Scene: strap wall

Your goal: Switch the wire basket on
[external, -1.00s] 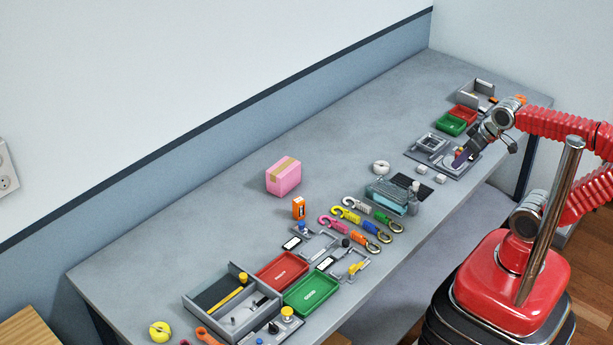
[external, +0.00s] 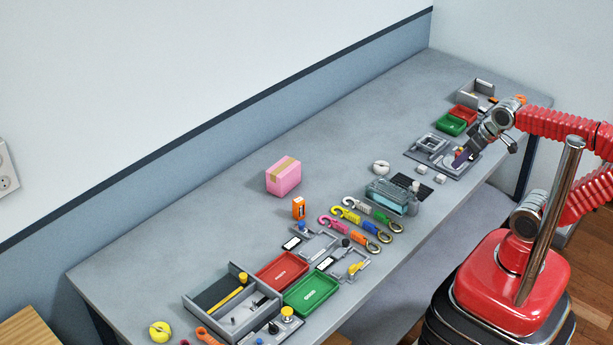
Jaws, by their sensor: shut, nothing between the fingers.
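I cannot pick out a wire basket or its switch with certainty at this size. A grey-framed, teal see-through box (external: 391,198) sits on the table right of the middle; I cannot tell whether it is made of wire. My gripper (external: 461,159) is shut and empty, low over a grey fixture plate (external: 416,154) at the right of the table. The gripper hides part of this plate, and I cannot tell whether it touches it.
A dark pad (external: 424,185) and small grey blocks (external: 440,179) lie between the box and the plate. Several coloured hooks (external: 357,224), a red tray (external: 282,272) and a green tray (external: 312,294) are nearer.

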